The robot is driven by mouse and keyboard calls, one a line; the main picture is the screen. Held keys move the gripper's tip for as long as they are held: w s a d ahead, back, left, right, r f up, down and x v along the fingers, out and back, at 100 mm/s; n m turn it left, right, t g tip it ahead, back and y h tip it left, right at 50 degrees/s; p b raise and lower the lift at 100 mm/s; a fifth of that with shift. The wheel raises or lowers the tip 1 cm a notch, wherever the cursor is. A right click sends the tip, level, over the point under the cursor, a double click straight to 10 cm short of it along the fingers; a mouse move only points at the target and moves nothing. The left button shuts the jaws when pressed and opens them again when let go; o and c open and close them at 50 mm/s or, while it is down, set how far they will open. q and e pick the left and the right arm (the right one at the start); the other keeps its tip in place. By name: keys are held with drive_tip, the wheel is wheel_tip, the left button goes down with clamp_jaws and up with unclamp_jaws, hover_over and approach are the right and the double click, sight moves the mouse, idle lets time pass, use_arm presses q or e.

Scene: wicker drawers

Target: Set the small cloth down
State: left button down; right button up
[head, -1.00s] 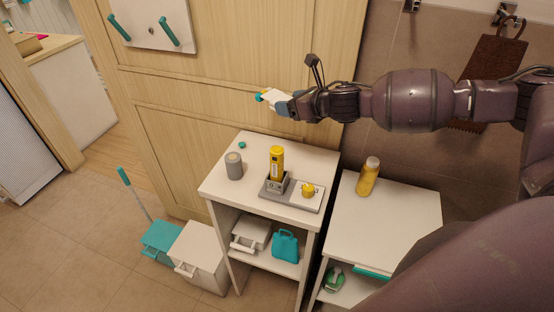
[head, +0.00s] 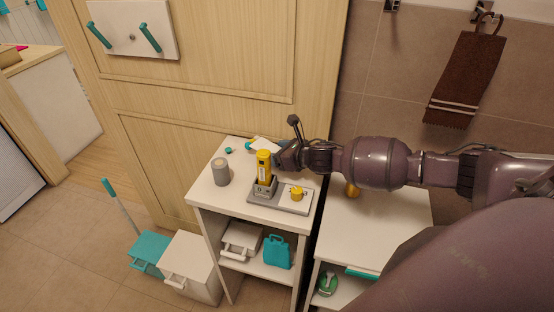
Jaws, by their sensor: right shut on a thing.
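The small cloth (head: 262,144), whitish with a teal bit at its left, is at the back of the white stand's top (head: 207,190). My right gripper (head: 277,154) reaches in from the right and is shut on the cloth. Its fingertips are partly hidden behind the yellow device. The cloth is low, close to the top; I cannot tell if it touches. My left gripper is not in view.
Near the cloth stand a yellow device (head: 264,164) on a grey base (head: 262,191), a yellow knob-like piece (head: 297,193), a grey canister (head: 220,172) and a small teal piece (head: 228,150). A brown towel (head: 465,80) hangs at right.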

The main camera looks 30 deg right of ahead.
drive_tip(key=shift+f, duration=1.5)
drive_tip(key=o, duration=0.9)
drive_tip(key=shift+o, duration=0.2)
drive_tip(key=shift+r, duration=0.15)
